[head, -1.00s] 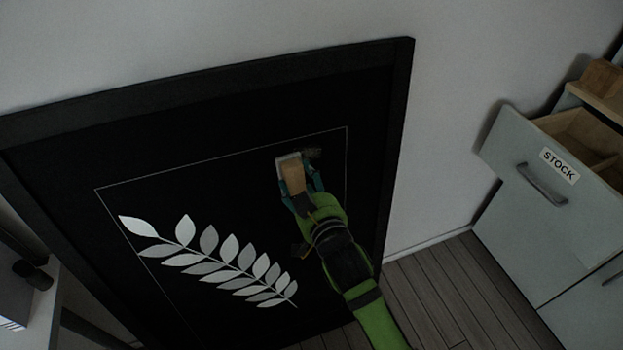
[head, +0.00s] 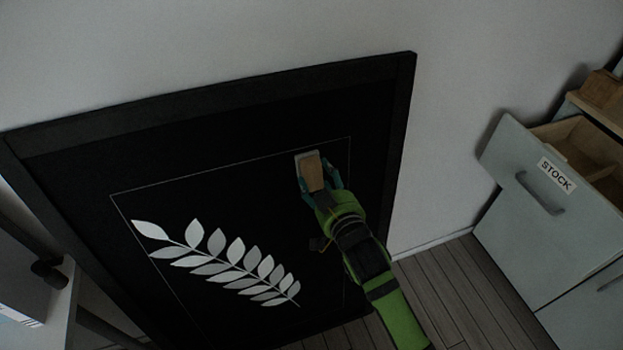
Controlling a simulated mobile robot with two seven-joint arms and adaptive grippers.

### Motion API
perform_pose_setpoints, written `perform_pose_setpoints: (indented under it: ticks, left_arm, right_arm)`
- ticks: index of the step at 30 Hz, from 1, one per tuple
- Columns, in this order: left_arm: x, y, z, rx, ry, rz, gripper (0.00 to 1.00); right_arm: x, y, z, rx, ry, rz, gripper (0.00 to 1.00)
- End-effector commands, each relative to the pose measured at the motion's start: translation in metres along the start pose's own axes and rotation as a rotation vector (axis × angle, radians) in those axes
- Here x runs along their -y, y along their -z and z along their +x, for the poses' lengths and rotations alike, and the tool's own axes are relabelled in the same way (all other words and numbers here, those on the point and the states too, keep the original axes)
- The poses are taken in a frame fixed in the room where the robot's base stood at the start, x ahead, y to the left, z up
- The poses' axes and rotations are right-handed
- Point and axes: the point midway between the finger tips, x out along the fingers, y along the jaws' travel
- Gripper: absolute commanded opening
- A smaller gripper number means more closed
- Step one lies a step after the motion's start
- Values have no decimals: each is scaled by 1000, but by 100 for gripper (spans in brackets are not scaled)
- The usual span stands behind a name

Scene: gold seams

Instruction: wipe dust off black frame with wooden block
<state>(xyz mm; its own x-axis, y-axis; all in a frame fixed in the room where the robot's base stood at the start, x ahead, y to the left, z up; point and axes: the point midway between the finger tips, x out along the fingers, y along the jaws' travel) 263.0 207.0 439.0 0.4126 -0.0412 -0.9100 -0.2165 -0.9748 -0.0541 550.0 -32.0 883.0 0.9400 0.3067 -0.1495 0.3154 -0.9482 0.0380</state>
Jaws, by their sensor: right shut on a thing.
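A large black frame (head: 240,106) leans against the wall. Its black panel carries a white leaf branch and a thin pale rectangular outline. My right gripper (head: 318,184) is shut on the wooden block (head: 312,172), which has a pale pad on its far end. The block is at the upper right of the panel, near the outline's top right corner; it looks to be against the panel, but contact is hard to tell. No dust patch shows clearly around the block. My left gripper is not in view.
At the right stands a grey cabinet with an open drawer (head: 540,187) labelled STOCK. A grey shelf or stand (head: 62,300) is at the lower left. Wooden floor (head: 445,285) lies between frame and cabinet.

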Motion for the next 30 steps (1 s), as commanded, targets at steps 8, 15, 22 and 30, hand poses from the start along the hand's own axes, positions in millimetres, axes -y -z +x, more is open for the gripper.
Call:
perform_pose_setpoints:
  ticks: [8, 15, 22, 30]
  left_arm:
    - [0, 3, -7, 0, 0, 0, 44]
    - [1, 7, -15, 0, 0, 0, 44]
    - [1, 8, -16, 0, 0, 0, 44]
    - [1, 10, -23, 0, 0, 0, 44]
  right_arm:
    - [-14, 1, 0, 0, -4, -3, 32]
    - [-34, 0, -1, 0, -3, -2, 32]
    - [-41, 0, -1, -1, -2, -1, 32]
    - [-64, -1, 0, 0, -4, -3, 32]
